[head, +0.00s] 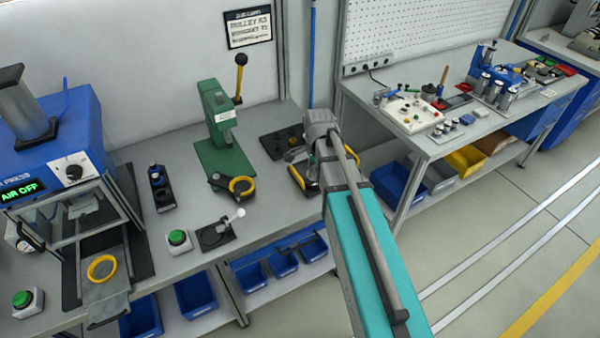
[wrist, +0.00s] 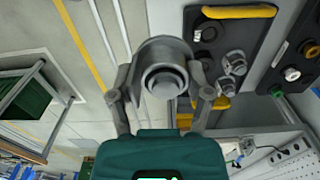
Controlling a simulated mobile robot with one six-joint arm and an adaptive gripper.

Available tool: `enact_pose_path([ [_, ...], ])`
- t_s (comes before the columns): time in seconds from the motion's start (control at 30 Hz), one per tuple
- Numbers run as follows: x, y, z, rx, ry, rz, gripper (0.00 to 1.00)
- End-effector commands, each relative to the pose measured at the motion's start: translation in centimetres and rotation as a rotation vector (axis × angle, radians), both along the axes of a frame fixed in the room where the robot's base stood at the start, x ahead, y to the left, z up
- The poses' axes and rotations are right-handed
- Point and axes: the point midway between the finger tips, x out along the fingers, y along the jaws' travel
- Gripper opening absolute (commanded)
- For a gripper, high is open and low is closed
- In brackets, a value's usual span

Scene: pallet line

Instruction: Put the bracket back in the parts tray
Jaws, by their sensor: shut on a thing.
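The bracket (wrist: 163,50) is a grey, rounded metal part with a round boss. In the wrist view it sits between the two fingers of my gripper (wrist: 163,82), which is shut on it. The parts tray (wrist: 256,34) is dark with yellow handles and holds several grey metal parts, to the right of the bracket in that view. In the head view the tray (head: 297,179) stands at the right end of the grey bench, partly hidden by my arm. My gripper's fingers and the bracket cannot be made out clearly in the head view.
A dark plate with small parts (head: 280,142) lies beside the tray. A green hand press (head: 216,120) stands left of it, and a blue air press (head: 60,140) farther left. A second bench (head: 455,110) stands right across a gap. Blue bins (head: 284,262) sit below.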

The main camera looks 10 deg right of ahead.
Motion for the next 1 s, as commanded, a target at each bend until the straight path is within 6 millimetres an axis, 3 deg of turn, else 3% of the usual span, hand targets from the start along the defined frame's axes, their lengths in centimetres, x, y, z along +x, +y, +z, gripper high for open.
enact_pose_path([
  [1.0, 3.1, -0.2, -2.9, 0.000, 0.000, 0.027, 0.08],
])
